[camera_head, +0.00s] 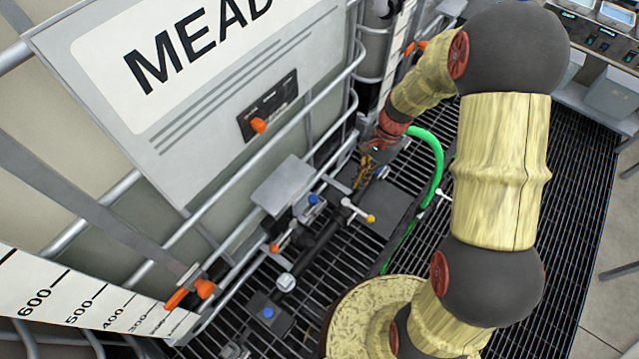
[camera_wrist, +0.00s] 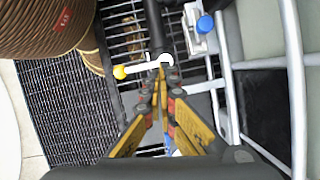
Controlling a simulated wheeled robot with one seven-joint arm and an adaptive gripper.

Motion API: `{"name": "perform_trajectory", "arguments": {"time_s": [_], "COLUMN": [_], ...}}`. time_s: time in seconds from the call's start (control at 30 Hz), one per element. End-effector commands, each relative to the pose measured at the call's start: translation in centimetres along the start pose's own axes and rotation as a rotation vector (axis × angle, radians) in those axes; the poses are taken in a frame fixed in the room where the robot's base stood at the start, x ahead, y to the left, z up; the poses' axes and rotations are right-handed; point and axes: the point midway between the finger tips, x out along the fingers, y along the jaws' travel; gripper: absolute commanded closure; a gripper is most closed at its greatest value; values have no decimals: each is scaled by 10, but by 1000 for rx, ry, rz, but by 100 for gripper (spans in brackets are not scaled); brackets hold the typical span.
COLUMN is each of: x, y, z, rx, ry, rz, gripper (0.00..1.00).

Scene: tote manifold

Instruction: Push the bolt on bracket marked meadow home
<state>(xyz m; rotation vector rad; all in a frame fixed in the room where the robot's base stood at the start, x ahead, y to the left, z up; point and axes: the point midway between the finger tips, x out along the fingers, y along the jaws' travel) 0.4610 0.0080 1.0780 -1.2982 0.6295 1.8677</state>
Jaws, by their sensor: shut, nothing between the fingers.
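A large sign (camera_head: 185,75) on a caged tote reads "MEAD", its end cut off by the frame. It carries a small dark panel (camera_head: 268,105) with an orange knob (camera_head: 259,125). Below it are a dark pipe, a grey plate (camera_head: 283,185), a blue knob (camera_head: 314,199) and a yellow-tipped lever (camera_head: 370,218). I cannot tell which part is the bolt. My gripper (camera_head: 364,172) is shut and empty, pointing down beyond the lever. In the wrist view my fingertips (camera_wrist: 160,72) appear just below the lever's white hooked end (camera_wrist: 164,60); contact is unclear. The yellow tip (camera_wrist: 120,72) is left.
A green hose (camera_head: 437,165) curves beside my arm. Cage bars (camera_head: 345,80) and orange handles (camera_head: 190,295) line the tote. Dark grating (camera_head: 580,200) on the right is open floor.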

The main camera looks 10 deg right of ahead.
Motion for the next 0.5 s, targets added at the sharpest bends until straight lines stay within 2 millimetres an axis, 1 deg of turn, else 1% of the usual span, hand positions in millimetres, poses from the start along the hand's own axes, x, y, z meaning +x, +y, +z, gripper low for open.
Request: {"name": "perform_trajectory", "arguments": {"time_s": [0.03, 0.1, 0.17, 0.3, 0.5], "x": [3, -4, -9, -8, -9], "y": [-13, -28, -36, -37, -37], "z": [-8, -14, -17, -16, -16], "rx": [69, 149, 203, 284, 305], "ry": [-1, 8, 10, 6, 6], "rz": [-24, -62, -81, -89, -89], "gripper": [100, 100, 100, 100, 100]}}
